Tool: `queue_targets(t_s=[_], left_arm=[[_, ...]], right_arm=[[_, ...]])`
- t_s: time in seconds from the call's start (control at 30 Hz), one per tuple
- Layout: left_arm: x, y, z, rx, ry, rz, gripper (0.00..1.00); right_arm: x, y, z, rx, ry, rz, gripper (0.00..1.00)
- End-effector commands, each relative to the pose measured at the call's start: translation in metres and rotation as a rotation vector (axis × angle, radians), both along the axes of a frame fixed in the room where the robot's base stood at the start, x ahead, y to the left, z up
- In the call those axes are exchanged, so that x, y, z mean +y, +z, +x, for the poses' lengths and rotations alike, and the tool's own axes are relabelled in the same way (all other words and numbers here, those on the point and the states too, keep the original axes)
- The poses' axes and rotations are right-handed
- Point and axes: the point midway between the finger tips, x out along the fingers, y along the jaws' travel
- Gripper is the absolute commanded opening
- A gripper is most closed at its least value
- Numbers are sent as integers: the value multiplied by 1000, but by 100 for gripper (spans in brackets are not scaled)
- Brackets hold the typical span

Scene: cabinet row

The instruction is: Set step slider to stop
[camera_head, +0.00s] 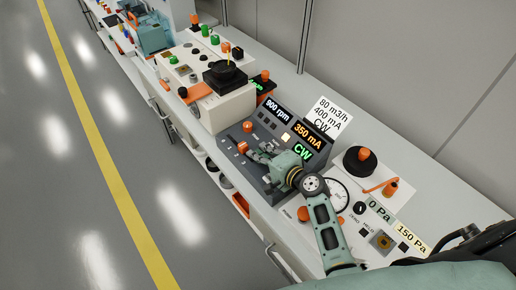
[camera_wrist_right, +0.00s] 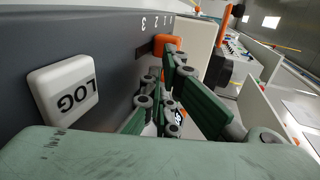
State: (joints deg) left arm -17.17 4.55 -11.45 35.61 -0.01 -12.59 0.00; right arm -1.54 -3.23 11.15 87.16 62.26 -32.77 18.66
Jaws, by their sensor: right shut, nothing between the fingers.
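The orange slider knob (camera_wrist_right: 167,45) shows in the right wrist view beside a printed number scale on a dark grey panel. In the head view an orange knob (camera_head: 243,147) sits near my fingertips on the grey control unit (camera_head: 234,134). Its displays read 900 rpm, 350 mA and CW. My right gripper (camera_head: 254,153) is shut and empty, low over this unit; its green fingers also show in the right wrist view (camera_wrist_right: 168,98). The fingertips are close to the slider knob; I cannot tell if they touch. The gripper hides part of the panel. My left gripper is not in view.
A white LOG button (camera_wrist_right: 64,90) sticks out near the gripper. A card (camera_head: 325,116) reads 80 m3/h, 400 mA, CW. A white panel with a gauge (camera_head: 334,195) and displays stands to the right. A beige unit (camera_head: 226,100) stands to the left. Open floor lies beyond the counter's left edge.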

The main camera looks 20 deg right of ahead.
Motion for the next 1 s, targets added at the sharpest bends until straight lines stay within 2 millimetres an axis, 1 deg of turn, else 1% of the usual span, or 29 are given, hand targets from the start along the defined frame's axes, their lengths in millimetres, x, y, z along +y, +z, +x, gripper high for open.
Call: queue_targets(t_s=[0.03, 0.17, 0.53, 0.57, 0.7, 0.8, 0.9, 1.0], left_arm=[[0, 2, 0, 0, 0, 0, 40], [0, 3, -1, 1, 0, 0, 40], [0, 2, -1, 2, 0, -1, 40], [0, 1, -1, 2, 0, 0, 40], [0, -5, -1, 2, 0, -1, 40], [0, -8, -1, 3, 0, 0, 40], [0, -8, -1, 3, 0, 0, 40], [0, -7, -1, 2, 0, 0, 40]], right_arm=[[1, 1, 4, 0, 0, 1, 0], [3, 0, 10, 1, -1, -1, 0], [4, -1, 12, 0, -1, 0, 0], [5, -1, 15, 0, -1, 0, 0], [12, -2, 35, -2, 0, 1, 0], [17, -1, 48, -1, 1, 0, 0], [19, -1, 52, 0, 0, 0, 0], [19, 0, 53, 0, -1, 0, 0]])
